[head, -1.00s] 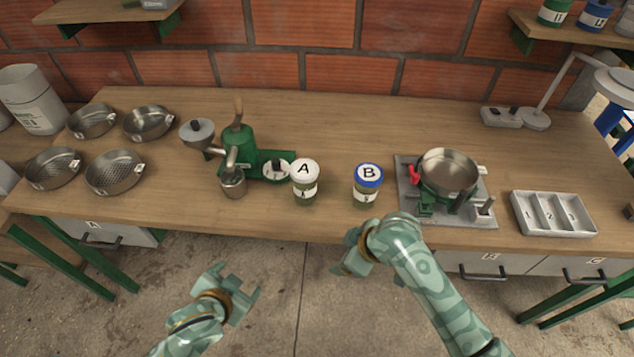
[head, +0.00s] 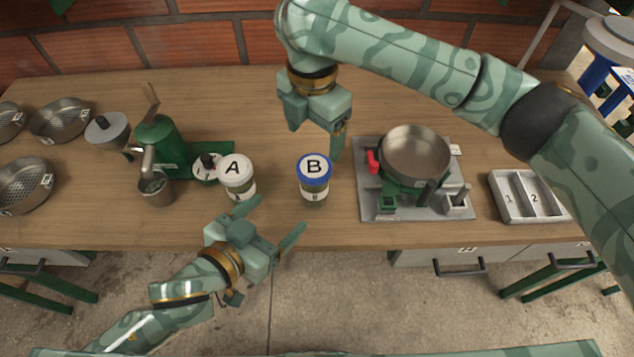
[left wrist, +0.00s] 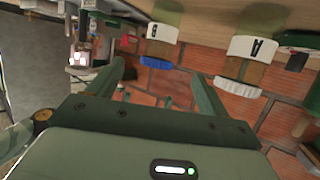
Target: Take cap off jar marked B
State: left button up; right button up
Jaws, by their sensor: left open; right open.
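Jar B (head: 314,193) stands upright near the table's front edge, with its blue-rimmed, white-topped cap (head: 314,168) seated on it. Its blue cap also shows, upside down, in the left wrist view (left wrist: 156,62), between and beyond the fingers. My left gripper (head: 279,216) is open and empty, in front of and slightly left of jar B, fingers pointing toward it. My right gripper (head: 315,136) is open and empty, above and behind jar B, fingers pointing down. Neither gripper appears to touch the jar.
Jar A (head: 237,172), white-capped, stands left of jar B, close to my left gripper. A green pulper (head: 165,143) with a metal cup (head: 156,188) is farther left. A pan (head: 416,154) on a burner plate (head: 375,205) and a numbered tray (head: 497,190) are right.

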aim_at(307, 187)
pick_arm(q)
jog(key=x, duration=1.4)
jog(key=shift+w+d+f, duration=0.1)
jog(key=shift+w, duration=0.05)
